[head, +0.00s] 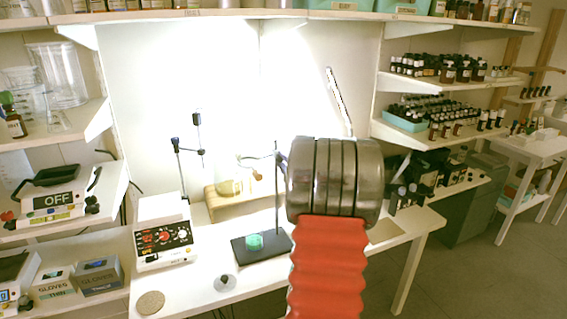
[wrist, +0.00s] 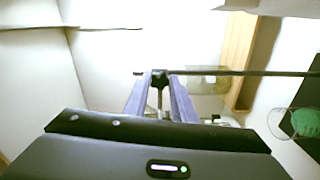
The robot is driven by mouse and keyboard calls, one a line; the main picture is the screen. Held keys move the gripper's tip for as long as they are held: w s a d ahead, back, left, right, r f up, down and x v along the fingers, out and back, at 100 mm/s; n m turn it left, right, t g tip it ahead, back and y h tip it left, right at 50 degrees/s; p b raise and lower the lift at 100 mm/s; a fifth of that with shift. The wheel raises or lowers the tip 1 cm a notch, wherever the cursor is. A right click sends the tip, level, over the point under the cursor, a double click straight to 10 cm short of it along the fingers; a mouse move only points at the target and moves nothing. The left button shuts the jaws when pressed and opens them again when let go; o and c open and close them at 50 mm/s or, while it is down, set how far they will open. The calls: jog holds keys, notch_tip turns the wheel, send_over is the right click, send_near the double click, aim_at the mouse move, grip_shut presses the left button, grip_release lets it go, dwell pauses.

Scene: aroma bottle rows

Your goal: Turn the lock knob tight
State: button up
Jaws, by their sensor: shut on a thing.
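The lock knob (wrist: 159,76) is a small dark part at the tips of my gripper (wrist: 160,84) in the wrist view. The two purple-grey fingers are shut on it, one on each side. A thin dark rod (wrist: 250,73) runs from beside the knob to the right edge of that view. In the head view the upright rod (head: 277,190) stands on a black base (head: 276,256), with a green round piece (head: 254,241) on the base. My arm hides my gripper and the knob there. The knob's tightness cannot be seen.
A glass flask (head: 229,187) is at a wooden stand (head: 213,208) behind the rod. A grey-topped small piece (head: 224,283) and a round cork mat (head: 150,302) lie near the front. Shelves of bottles flank the bench.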

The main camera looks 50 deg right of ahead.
jog(key=m, duration=1)
jog(key=shift+f, duration=0.15)
jog(key=m, duration=0.5)
jog(key=shift+m, duration=0.3)
jog(key=m, duration=0.4)
jog(key=shift+w+a, duration=0.1)
jog(key=shift+m, duration=0.3)
jog(key=o, duration=1.1)
jog(key=shift+c, duration=0.2)
jog(key=shift+a, duration=0.1)
jog(key=v, duration=1.3)
jog(key=shift+s+a, duration=0.15)
jog(key=shift+s, duration=0.15)
